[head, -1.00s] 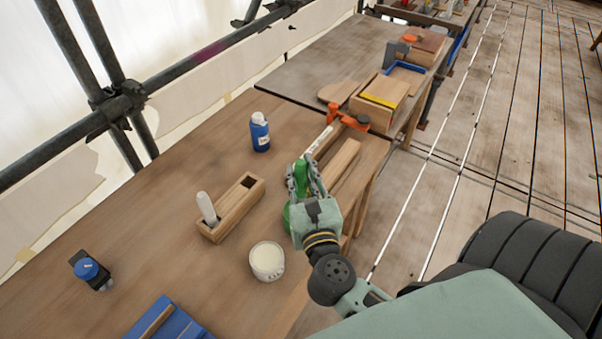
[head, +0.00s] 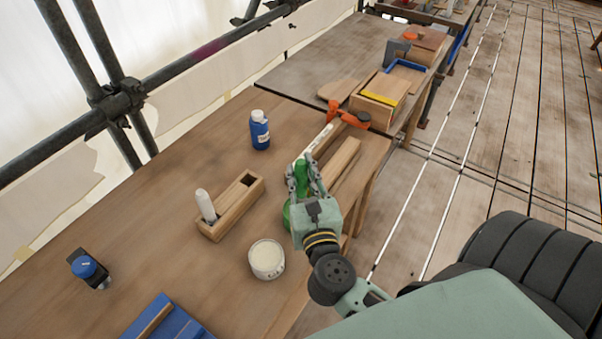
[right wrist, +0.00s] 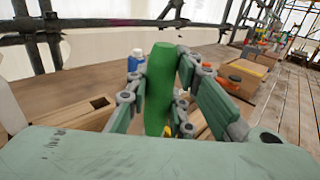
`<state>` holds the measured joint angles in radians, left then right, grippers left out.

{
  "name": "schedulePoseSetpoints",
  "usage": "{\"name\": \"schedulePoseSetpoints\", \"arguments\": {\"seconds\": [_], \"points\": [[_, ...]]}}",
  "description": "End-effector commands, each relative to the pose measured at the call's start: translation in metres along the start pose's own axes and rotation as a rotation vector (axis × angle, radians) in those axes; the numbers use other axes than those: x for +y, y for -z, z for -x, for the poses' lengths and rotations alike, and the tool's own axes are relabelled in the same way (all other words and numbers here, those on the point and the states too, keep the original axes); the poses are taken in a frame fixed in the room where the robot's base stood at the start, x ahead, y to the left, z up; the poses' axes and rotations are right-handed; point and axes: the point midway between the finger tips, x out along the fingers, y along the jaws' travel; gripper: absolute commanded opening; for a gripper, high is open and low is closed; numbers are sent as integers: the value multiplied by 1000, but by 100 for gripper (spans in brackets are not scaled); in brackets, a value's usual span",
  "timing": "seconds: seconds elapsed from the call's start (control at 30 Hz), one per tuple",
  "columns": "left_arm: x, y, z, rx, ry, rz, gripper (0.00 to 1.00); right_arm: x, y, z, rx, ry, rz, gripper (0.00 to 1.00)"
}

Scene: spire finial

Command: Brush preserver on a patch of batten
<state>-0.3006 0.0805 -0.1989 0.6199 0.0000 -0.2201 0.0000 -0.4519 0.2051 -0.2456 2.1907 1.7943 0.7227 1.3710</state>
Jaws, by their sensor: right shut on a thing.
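My right gripper (head: 303,176) is shut on a green, rounded handle (right wrist: 160,88), probably the brush. The handle stands nearly upright between the fingers. Its lower end is hidden by the gripper. Part of another green shape (head: 288,213) shows low beside the gripper; I cannot tell if it belongs to the held thing. A batten (head: 345,158) lies just beyond the gripper near the table's right edge. A pale strip (head: 318,142) runs alongside it, towards an orange clamp (head: 345,114). A pot of cream-white content (head: 267,257) stands left of and nearer than the gripper. My left gripper is not in view.
A wooden holder (head: 243,200) with a white-handled tool (head: 205,204) stands left of the gripper. A blue bottle (head: 260,132) stands behind. A blue-topped item (head: 84,267) and blue tray (head: 190,329) are at the front left. The table's left middle is clear.

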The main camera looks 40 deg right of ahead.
Motion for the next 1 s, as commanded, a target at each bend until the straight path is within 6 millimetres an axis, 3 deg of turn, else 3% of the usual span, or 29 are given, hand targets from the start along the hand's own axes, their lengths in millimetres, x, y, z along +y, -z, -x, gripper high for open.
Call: {"name": "schedulePoseSetpoints", "arguments": {"seconds": [1.0], "points": [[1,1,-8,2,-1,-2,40,0,9,0,1,0,0,0]]}}
